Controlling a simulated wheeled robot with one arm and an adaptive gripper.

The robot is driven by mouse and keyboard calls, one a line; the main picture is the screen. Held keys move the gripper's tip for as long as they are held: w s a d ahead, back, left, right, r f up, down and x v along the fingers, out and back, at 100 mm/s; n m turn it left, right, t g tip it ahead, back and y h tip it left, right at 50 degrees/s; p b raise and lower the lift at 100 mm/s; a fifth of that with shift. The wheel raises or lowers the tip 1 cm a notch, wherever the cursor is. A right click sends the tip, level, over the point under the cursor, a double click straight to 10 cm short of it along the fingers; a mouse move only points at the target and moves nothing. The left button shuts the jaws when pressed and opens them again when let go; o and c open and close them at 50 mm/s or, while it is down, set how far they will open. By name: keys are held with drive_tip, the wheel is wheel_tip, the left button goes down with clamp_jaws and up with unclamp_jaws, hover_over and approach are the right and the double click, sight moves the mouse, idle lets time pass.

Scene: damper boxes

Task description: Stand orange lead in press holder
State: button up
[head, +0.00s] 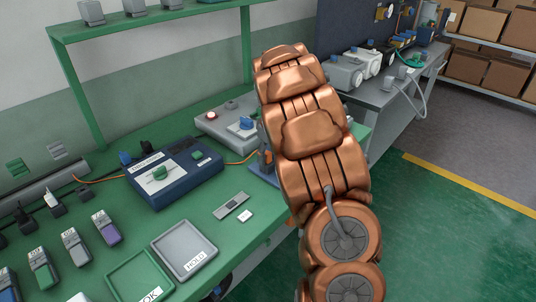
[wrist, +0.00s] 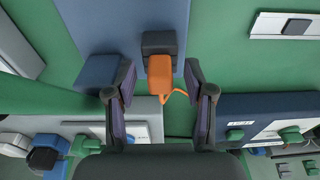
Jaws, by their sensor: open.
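The orange lead (wrist: 159,74) shows in the wrist view as an orange plug with a thin orange cable. It lies between the two spread fingers of my gripper (wrist: 159,97), with a gap on each side. The plug meets or overlaps a black block (wrist: 159,43) on a blue plate (wrist: 135,18); I cannot tell whether it is seated there. In the head view my copper arm covers my gripper and most of this spot. Only a small part of a blue fixture (head: 262,174) shows beside the arm, and I cannot identify the press holder for certain.
A grey HOLD tray (head: 183,247), a green OK tray (head: 140,277) and several small boxes (head: 106,228) stand on the green bench. A shelf post (head: 246,45) rises behind.

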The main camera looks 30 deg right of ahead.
wheel_tip(320, 180, up, 12)
drive_tip(key=s+f, duration=0.1)
drive_tip(key=s+a+r+m+p, duration=0.1)
drive_tip(key=s+a+r, duration=0.3)
drive_tip(key=s+a, duration=0.45)
drive_tip(key=s+a+f+g+p, duration=0.1)
drive_tip(key=s+a, duration=0.4)
drive_tip(key=s, duration=0.4)
drive_tip(key=s+a+f+m+g+p, duration=0.1)
drive_tip(key=s+a, duration=0.4)
drive_tip(key=s, duration=0.4)
drive_tip(key=s+a+f+g+p, duration=0.1)
drive_tip(key=s+a, duration=0.4)
drive_tip(key=s, duration=0.5)
drive_tip(key=shift+a+f+m, duration=0.3)
drive_tip(key=shift+f, duration=0.25)
